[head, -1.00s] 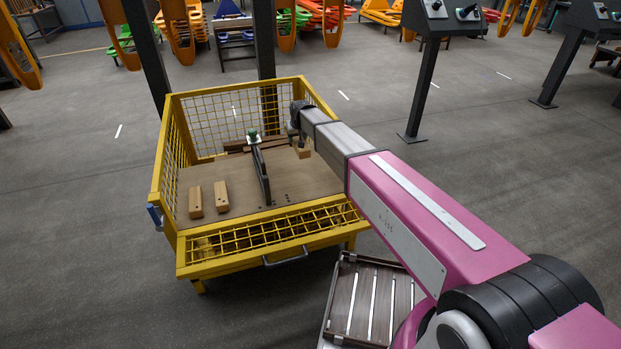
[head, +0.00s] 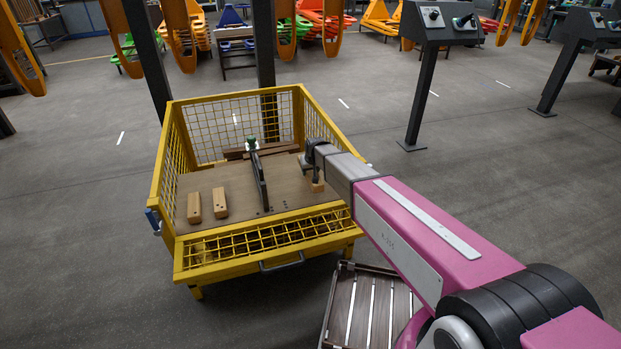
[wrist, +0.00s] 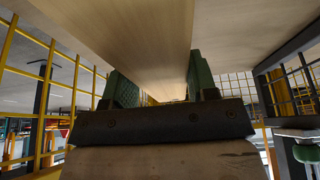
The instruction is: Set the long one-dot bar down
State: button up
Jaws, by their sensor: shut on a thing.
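My gripper (head: 316,174) is over the right part of the yellow cart's wooden deck (head: 233,188), pointing down. It is shut on a pale wooden bar (head: 318,187), whose end shows below the fingers. In the wrist view the bar (wrist: 140,40) runs between the green finger pads (wrist: 163,88). Its dot is not visible. I cannot tell whether the bar touches the deck. Two other pale bars, one (head: 194,206) and another (head: 220,203), lie apart on the deck's left side.
A dark upright divider (head: 261,180) with a green knob (head: 251,142) stands left of my gripper. Darker wooden pieces (head: 275,149) lie at the back. Yellow mesh walls (head: 218,128) enclose the deck. Deck around the two left bars is clear.

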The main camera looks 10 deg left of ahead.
jog(key=shift+d+f, duration=0.1)
jog(key=shift+f, duration=1.9)
jog(key=shift+f, duration=0.15)
jog(key=o, duration=1.1)
jog(key=v, duration=1.2)
